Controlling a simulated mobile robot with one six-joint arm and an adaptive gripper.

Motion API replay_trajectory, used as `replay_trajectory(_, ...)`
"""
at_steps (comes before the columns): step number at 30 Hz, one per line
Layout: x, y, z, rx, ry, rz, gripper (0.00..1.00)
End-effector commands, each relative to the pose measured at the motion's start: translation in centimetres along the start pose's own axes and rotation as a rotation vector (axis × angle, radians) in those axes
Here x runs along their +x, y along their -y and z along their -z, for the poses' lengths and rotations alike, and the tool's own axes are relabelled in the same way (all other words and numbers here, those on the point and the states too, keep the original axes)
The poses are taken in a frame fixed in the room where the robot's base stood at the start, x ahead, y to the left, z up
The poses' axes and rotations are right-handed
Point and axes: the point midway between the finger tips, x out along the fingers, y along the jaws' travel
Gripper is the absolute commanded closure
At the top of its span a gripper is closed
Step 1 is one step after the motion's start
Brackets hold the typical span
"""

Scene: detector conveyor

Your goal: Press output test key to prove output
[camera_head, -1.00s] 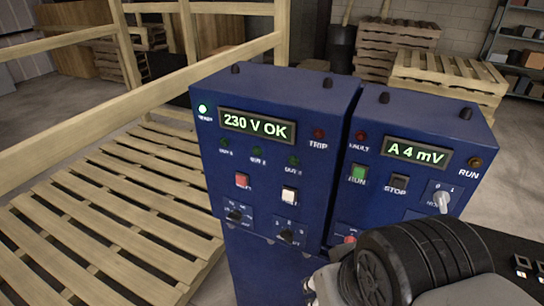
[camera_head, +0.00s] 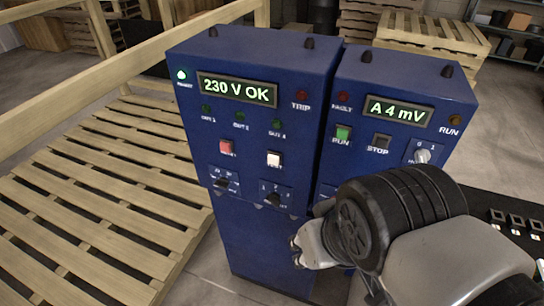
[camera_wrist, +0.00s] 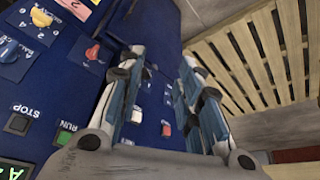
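The left blue cabinet (camera_head: 232,190) has a lit display (camera_head: 237,89) reading "230 V OK". A red key (camera_head: 226,146) and a white key (camera_head: 274,159) sit below it; their labels are too blurred to read surely. Two rotary knobs are under the keys. Three output lamps (camera_head: 240,117) look dark green, and the ready lamp (camera_head: 182,75) glows. My gripper (camera_head: 298,246) is in front of the cabinet's lower right part, below the white key and apart from it. In the wrist view my gripper (camera_wrist: 162,58) is open, with nothing held between its fingers.
The right blue cabinet (camera_head: 410,90) shows "A 4 mV", with a green RUN key (camera_head: 342,135), a STOP key (camera_head: 381,141) and a knob. My arm covers its lower part. A wooden pallet (camera_head: 90,200) and rail lie left. A dark conveyor edge (camera_head: 505,225) is at right.

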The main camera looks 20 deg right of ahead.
Motion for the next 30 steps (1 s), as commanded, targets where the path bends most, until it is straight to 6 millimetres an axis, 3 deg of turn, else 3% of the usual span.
replay_trajectory(9,0.0,0.0,0.0,0.0,0.0,0.0,0.68)
replay_trajectory(24,0.0,0.0,0.0,0.0,0.0,0.0,1.0)
replay_trajectory(30,0.0,0.0,0.0,0.0,0.0,0.0,1.0)
